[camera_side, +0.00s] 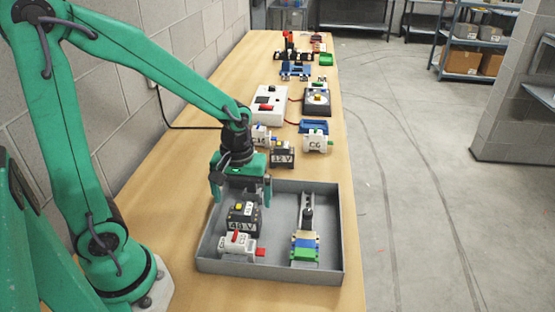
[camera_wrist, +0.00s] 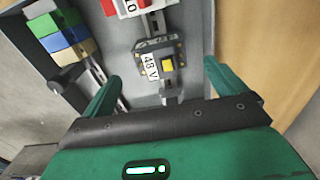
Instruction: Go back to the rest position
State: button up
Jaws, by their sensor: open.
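My gripper (camera_side: 240,192) hangs over the back left part of a grey tray, above and behind a dark block marked 48 V (camera_side: 243,217). In the wrist view my gripper (camera_wrist: 163,75) has its two green fingers spread wide apart with nothing held between them. The 48 V block (camera_wrist: 157,62), with a yellow button on top, lies beyond the fingertips in that view. The grey tray (camera_side: 341,235) stands on the wooden bench. My green arm reaches in from the left in the side view.
A white and red module (camera_side: 238,245) and a rail with blue, green and tan blocks (camera_side: 305,248) lie in the tray. Behind it stand a 12 V block (camera_side: 282,154), a C6 module (camera_side: 317,140) and a white box (camera_side: 270,104). A wall runs along the left.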

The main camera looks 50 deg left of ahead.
jog(key=s+r+m+t, duration=0.2)
jog(key=s+r+m, duration=0.1)
jog(key=r, duration=0.4)
jog(key=s+r+m+t, duration=0.3)
jog(key=r+m, duration=0.2)
jog(key=r, duration=0.2)
jog(key=shift+s+r+m, duration=0.15)
jog(key=shift+s+m, duration=0.2)
jog(key=shift+m, duration=0.05)
